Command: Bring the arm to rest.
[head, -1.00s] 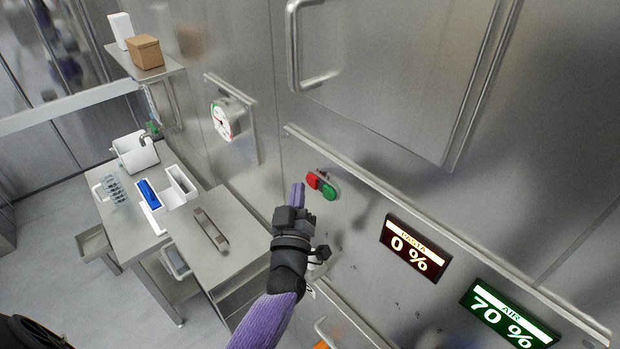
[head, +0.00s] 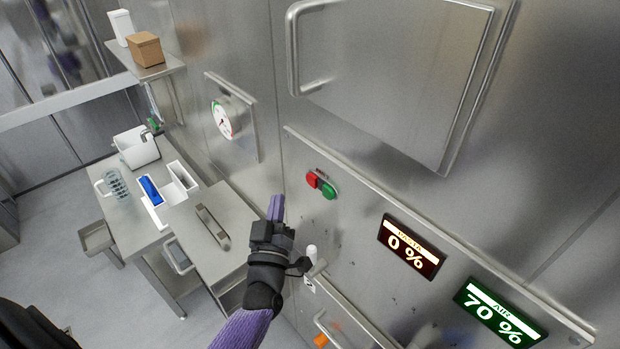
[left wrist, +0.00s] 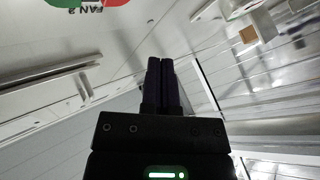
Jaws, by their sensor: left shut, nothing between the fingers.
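My left gripper (head: 276,207) shows in the head view with its purple fingers together, empty and pointing up. It is in front of the steel wall, below and left of the red button (head: 312,180) and the green button (head: 329,191), apart from both. In the left wrist view the dark fingers (left wrist: 161,68) lie side by side, shut. The red and green buttons show there only in part at the top left, above the label "FAN 2" (left wrist: 85,23). My right gripper is not in view.
Displays read "PASTA 0 %" (head: 411,246) and "AIR 70 %" (head: 499,312). A dial gauge (head: 222,119) hangs on the wall. A steel table (head: 128,222) at left holds white bins and a blue item (head: 151,190). A large door handle (head: 296,48) is above. A white-tipped lever (head: 311,253) stands close right of my wrist.

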